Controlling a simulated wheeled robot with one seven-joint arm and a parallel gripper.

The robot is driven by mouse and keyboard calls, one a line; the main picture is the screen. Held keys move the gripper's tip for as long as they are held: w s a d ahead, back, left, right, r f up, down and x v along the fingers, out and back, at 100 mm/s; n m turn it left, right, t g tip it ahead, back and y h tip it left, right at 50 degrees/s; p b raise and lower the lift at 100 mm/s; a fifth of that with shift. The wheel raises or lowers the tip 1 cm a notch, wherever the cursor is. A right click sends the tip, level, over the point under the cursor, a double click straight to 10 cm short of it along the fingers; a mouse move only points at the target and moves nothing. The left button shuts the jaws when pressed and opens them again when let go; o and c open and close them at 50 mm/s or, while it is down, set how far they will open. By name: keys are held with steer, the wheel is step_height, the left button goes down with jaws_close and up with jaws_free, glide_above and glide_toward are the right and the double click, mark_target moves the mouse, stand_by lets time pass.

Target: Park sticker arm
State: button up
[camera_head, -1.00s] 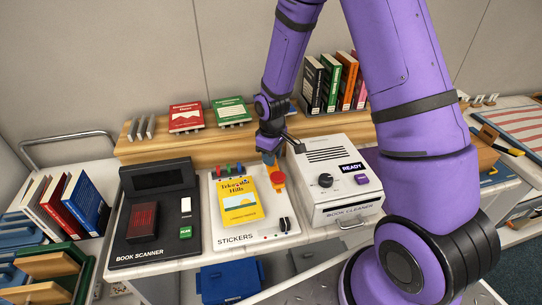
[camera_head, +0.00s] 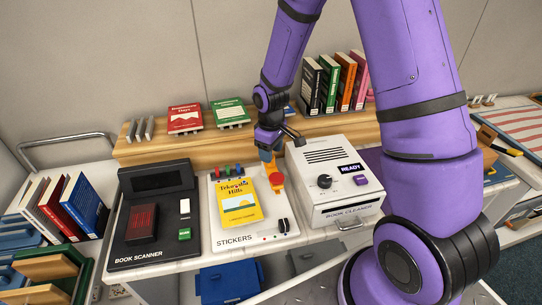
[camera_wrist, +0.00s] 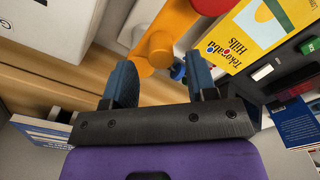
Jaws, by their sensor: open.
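The sticker arm (camera_head: 273,168) is orange with a round red pad (camera_head: 276,180). It stands at the right side of the white sticker station (camera_head: 258,235), with the pad right of the yellow book (camera_head: 240,200) lying there. My gripper (camera_head: 266,155) is at the back end of the sticker arm. In the wrist view my gripper's two blue fingers (camera_wrist: 160,77) are apart with nothing between them. The orange sticker arm (camera_wrist: 158,45) lies just beyond the fingertips, and the red pad (camera_wrist: 214,5) is cut off at the top edge. Contact cannot be told.
The white book cleaner (camera_head: 333,180) stands close on the right, and the black book scanner (camera_head: 155,215) on the left. Small coloured knobs (camera_head: 228,170) sit behind the yellow book. A wooden shelf (camera_head: 180,148) with books runs along the back.

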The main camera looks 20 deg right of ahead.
step_height(320, 180, up, 8)
stand_by(0.4)
steer(key=shift+r, duration=0.1)
steer(key=s+d+r+m+t, duration=0.1)
steer(key=s+r+m, duration=0.1)
steer(key=s+r, duration=0.5)
steer(key=s+d+r+m+t, duration=0.15)
steer(key=s+r, duration=0.25)
steer(key=r, duration=0.7)
steer(key=s+r+m+t, duration=0.1)
steer(key=s+r, duration=0.2)
steer(key=s, duration=0.4)
steer(key=s+r+m+t, duration=0.1)
steer(key=s+r, duration=0.3)
steer(key=s, duration=0.4)
steer(key=shift+s+d+m+t, duration=0.15)
steer(key=shift+d+m+t, duration=0.2)
steer(key=shift+m, duration=0.4)
